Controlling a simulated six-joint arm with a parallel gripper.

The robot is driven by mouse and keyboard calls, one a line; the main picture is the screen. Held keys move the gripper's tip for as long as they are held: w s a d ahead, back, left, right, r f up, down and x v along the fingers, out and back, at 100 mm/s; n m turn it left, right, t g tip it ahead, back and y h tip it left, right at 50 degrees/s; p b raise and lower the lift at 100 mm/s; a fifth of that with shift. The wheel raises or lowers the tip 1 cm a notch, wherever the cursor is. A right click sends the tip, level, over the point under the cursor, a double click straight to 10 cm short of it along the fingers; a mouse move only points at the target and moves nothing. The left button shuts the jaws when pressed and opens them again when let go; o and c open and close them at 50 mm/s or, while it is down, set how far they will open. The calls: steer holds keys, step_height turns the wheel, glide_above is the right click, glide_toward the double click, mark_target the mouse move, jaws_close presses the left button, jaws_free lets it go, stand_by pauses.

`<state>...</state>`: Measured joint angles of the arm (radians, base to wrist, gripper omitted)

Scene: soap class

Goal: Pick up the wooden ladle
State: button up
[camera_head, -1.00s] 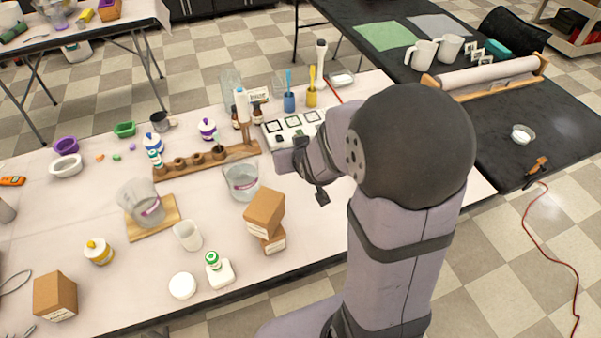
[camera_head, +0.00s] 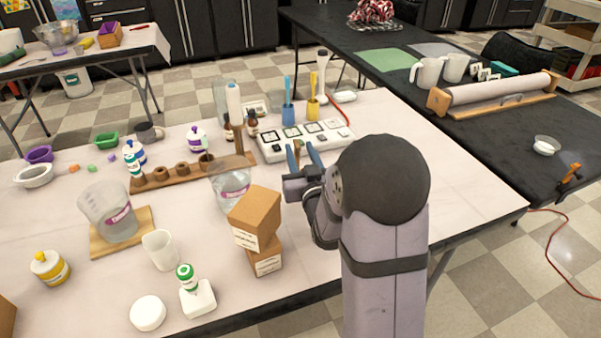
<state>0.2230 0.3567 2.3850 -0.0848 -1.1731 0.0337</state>
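I cannot make out a wooden ladle for certain. A small brown piece (camera_head: 297,147) shows at my fingertips; I cannot tell whether it is part of a ladle or whether it is touched. My gripper (camera_head: 302,152) is above the table, in front of the white tray of framed squares (camera_head: 272,151). Its two blue fingers stand apart with a gap between them. A brown upright stick (camera_head: 238,138) stands near the wooden rack (camera_head: 175,177). My arm hides part of the table at the right.
Stacked cardboard boxes (camera_head: 254,217) stand left of my arm, beside a clear beaker (camera_head: 229,184). Blue (camera_head: 288,114) and yellow (camera_head: 313,110) holders with tools stand behind the tray. Brown bottles (camera_head: 251,125) are close by. A black table (camera_head: 480,128) adjoins at right.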

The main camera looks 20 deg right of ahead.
mark_target(295, 140)
steer(key=shift+w, duration=0.15)
steer(key=shift+w+d+p, duration=0.2)
steer(key=shift+w+d, duration=0.05)
steer(key=shift+w, duration=1.5)
steer(key=shift+w+d+p, duration=0.2)
steer(key=shift+w, duration=1.55)
steer(key=shift+c, duration=0.6)
jaws_close()
